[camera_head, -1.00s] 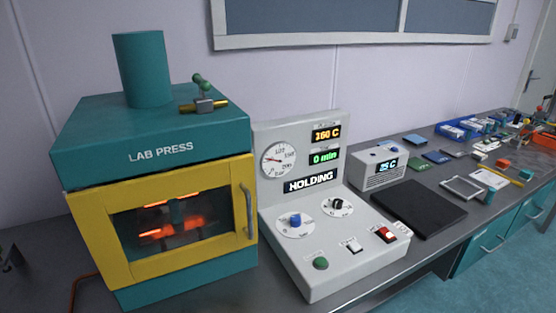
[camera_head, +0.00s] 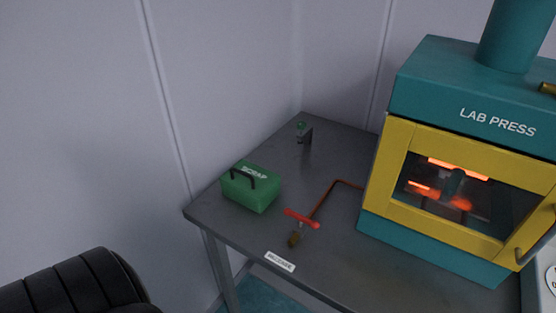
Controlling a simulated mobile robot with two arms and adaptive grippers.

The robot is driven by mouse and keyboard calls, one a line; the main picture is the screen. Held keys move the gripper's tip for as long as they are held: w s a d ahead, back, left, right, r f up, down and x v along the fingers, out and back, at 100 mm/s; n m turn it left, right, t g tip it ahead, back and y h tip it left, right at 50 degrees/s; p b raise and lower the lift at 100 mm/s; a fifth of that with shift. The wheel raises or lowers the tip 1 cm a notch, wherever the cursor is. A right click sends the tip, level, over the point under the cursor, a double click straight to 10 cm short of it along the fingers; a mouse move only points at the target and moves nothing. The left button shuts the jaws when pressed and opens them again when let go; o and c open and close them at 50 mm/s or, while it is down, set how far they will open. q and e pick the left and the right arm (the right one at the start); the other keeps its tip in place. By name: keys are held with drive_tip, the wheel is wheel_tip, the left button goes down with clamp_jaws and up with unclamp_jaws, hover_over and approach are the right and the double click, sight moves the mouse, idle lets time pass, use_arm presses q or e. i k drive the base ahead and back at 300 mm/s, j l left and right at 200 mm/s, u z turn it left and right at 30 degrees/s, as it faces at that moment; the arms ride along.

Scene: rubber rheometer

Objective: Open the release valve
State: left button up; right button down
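The valve, with a red lever handle (camera_head: 302,218) and a brass end (camera_head: 294,239), sits near the front edge of the grey table. A copper-red pipe (camera_head: 323,200) runs from it to the left side of the lab press (camera_head: 400,130). The red handle lies across the line of the pipe. A small white label (camera_head: 280,261) lies on the table edge in front of it; its lettering is too small to read surely. Neither of my grippers is in view.
A green scrap box (camera_head: 251,187) with a black handle stands left of the valve. The press has a closed yellow door (camera_head: 385,195). Bare table (camera_head: 345,262) lies right of the valve.

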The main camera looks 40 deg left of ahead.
sight(287, 211)
drive_tip(key=u, duration=1.05)
